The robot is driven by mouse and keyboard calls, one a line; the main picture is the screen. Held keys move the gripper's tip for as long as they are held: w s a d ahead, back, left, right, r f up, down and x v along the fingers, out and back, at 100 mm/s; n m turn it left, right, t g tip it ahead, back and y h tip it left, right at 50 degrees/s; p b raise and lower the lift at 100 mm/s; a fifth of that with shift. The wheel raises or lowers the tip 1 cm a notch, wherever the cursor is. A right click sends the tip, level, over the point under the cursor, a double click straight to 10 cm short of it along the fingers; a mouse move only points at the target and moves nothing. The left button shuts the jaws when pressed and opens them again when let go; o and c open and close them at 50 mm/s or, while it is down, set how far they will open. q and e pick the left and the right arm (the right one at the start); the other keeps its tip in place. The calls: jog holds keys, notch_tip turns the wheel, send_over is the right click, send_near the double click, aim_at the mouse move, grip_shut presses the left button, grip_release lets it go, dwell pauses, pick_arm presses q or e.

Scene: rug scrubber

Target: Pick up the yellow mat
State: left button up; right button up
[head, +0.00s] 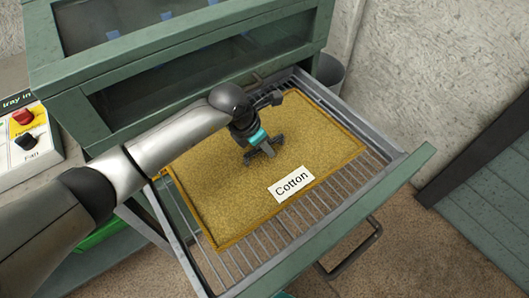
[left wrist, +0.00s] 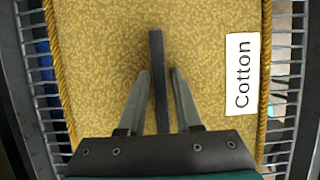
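The yellow mat (head: 225,185) lies flat on the wire rack of the pulled-out drawer, with a darker corded border and a white "Cotton" label (head: 291,184). In the left wrist view the mat (left wrist: 100,50) fills most of the picture, with its label (left wrist: 242,75) at the right. My left gripper (head: 264,150) points down over the middle of the mat. Its two fingers (left wrist: 160,75) are apart, one on each side of a thin dark bar (left wrist: 155,45) above the mat. I see small gaps beside the bar. My right gripper is not in view.
The drawer's metal rack (head: 351,180) and green front (head: 345,222) surround the mat, with a dark handle (head: 350,252) outside. The green cabinet (head: 100,105) stands behind. A control panel (head: 28,135) is at the left, a grey bin (head: 329,72) behind the drawer.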

pick_arm(q)
grip_shut()
dwell(1.0)
